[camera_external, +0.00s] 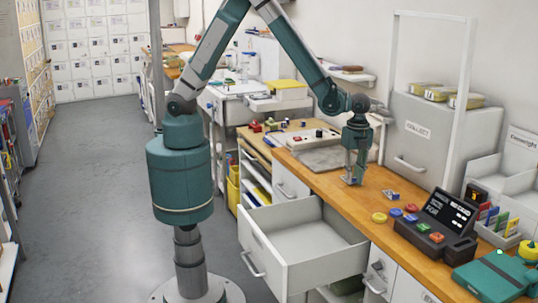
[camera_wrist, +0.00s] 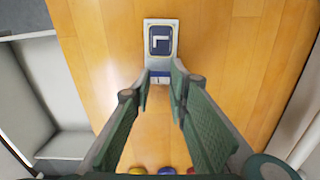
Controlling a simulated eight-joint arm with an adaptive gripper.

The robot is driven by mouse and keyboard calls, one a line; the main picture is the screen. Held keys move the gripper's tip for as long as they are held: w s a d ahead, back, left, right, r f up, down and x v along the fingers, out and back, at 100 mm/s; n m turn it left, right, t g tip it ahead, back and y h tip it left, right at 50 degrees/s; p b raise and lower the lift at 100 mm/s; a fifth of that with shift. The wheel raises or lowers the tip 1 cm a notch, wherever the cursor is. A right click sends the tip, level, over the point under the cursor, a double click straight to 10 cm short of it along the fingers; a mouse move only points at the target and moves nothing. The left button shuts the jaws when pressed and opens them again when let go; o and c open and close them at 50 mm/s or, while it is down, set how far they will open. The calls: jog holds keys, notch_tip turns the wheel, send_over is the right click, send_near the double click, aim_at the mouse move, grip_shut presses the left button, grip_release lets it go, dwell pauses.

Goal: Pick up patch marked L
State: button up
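The patch marked L (camera_wrist: 161,40) lies on the wooden counter in the wrist view. It is a pale card with a dark blue square and a white L, which looks turned in this view. My gripper (camera_wrist: 162,68) has its two fingers apart, with their tips at the lower end of the patch, one at each side. Contact with it cannot be made out. In the external view my gripper (camera_external: 352,181) points straight down, low over the counter, and its tips hide most of what is under them.
An open, empty drawer (camera_external: 308,241) juts out below the counter (camera_external: 325,183). Another small patch (camera_external: 390,194) lies to the right of my gripper. Coloured discs (camera_external: 379,217), a dark device (camera_external: 447,220) and a teal case (camera_external: 490,277) stand farther right. A grey cabinet (camera_external: 402,137) stands behind.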

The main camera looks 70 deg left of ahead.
notch_tip(320, 180, up, 10)
jog(key=shift+f, duration=0.2)
dwell(0.4)
